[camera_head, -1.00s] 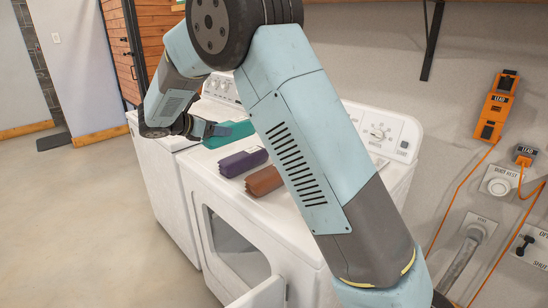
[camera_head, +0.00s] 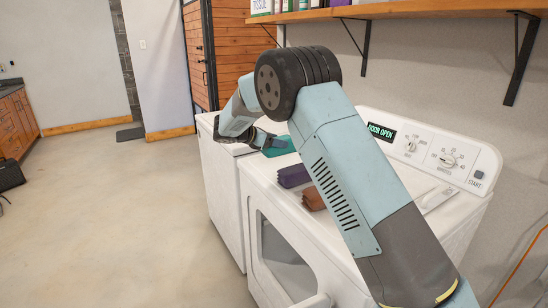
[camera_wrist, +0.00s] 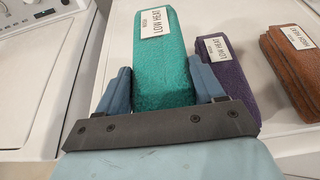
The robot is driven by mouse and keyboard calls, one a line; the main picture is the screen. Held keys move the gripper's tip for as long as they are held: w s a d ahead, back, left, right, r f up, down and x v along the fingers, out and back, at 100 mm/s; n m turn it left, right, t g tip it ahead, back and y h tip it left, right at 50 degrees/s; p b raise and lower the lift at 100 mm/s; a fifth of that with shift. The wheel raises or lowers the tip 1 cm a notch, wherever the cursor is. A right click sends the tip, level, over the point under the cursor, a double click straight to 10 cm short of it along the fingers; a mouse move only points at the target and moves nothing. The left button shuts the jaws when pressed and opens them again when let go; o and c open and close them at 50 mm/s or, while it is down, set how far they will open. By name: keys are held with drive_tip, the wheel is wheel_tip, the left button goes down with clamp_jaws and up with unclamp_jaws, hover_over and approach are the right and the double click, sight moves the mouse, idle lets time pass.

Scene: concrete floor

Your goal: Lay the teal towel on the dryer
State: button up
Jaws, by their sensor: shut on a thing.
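The teal towel (camera_head: 280,148) is a folded block at the far left end of the dryer's white top (camera_head: 330,222). In the wrist view the teal towel (camera_wrist: 160,75) sits between the two blue fingers of my gripper (camera_wrist: 163,85), and a "low heat" label shows on it. My gripper (camera_head: 262,140) is shut on it from the left side in the head view. The towel is at or just over the dryer top; I cannot tell whether its underside touches. My arm hides part of the dryer.
A purple towel (camera_head: 294,176) and a brown towel (camera_head: 313,198) lie on the dryer top, to the right of the teal one in the wrist view. A second white machine (camera_head: 222,180) stands beyond the dryer. The dryer door (camera_head: 318,302) hangs open. A wooden shelf (camera_head: 400,12) runs above.

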drive_tip(key=w+f, duration=0.1)
drive_tip(key=w+a+f, duration=0.1)
drive_tip(key=f, duration=0.1)
drive_tip(key=w+f, duration=0.2)
drive_tip(key=shift+a+f, duration=0.1)
drive_tip(key=shift+a, duration=0.15)
wheel_tip(320, 180, down, 3)
drive_tip(key=shift+r, duration=0.1)
drive_tip(key=o, duration=1.2)
drive_tip(key=shift+s, duration=0.1)
drive_tip(key=shift+o, duration=0.2)
drive_tip(key=shift+a, duration=0.1)
drive_tip(key=v, duration=1.1)
drive_tip(key=shift+s+a+r, duration=0.15)
drive_tip(key=shift+s+a, duration=0.05)
drive_tip(key=shift+a, duration=0.1)
